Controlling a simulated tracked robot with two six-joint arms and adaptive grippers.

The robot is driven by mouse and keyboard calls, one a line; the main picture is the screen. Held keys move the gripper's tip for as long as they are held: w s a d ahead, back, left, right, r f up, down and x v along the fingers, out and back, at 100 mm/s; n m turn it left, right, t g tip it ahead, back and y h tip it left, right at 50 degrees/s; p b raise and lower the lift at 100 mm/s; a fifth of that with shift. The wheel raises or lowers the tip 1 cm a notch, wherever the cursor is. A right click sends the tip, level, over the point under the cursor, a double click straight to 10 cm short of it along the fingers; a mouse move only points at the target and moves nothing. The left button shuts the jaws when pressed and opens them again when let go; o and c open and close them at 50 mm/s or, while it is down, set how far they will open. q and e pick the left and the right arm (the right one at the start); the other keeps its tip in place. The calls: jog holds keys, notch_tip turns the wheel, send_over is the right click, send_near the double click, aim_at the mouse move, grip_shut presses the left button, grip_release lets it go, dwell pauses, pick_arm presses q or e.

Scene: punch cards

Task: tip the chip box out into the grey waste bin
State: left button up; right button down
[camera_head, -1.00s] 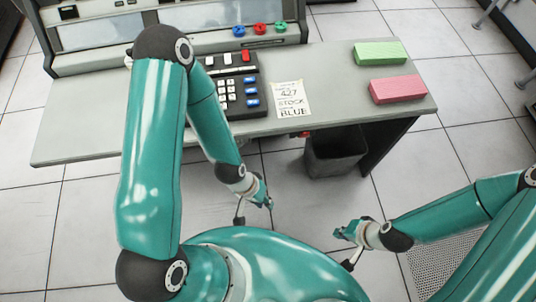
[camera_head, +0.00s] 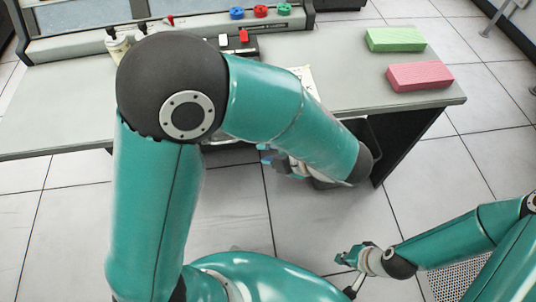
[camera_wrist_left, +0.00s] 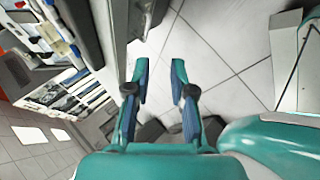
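The grey waste bin (camera_head: 322,184) is under the desk's right part, almost wholly hidden behind my left arm; only a dark bit shows below the arm. I cannot pick out the chip box in either view. My left gripper (camera_head: 268,153) is at the desk's front edge, partly hidden by its own arm. In the left wrist view its two blue fingers (camera_wrist_left: 159,72) are apart with nothing between them. My right gripper (camera_head: 346,258) is low over the floor at the lower right, away from the desk; its finger gap is too small to judge.
The desk (camera_head: 60,110) carries a green block (camera_head: 395,39), a pink block (camera_head: 420,76) and a punch machine with coloured knobs (camera_head: 261,11). A paper note (camera_head: 303,75) is partly covered by my left arm. The floor between desk and right arm is clear.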

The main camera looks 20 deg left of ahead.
pick_arm(q)
jog(key=shift+w+r+m, duration=0.25)
jog(key=shift+r+m, duration=0.25)
jog(key=shift+r, duration=0.15)
jog(key=shift+f+y, duration=0.1)
jog(key=shift+y, duration=0.2)
jog(key=b+x, duration=0.5)
jog(key=x, duration=1.2)
jog(key=shift+w, duration=0.2)
jog(key=shift+d, duration=0.15)
grip_shut()
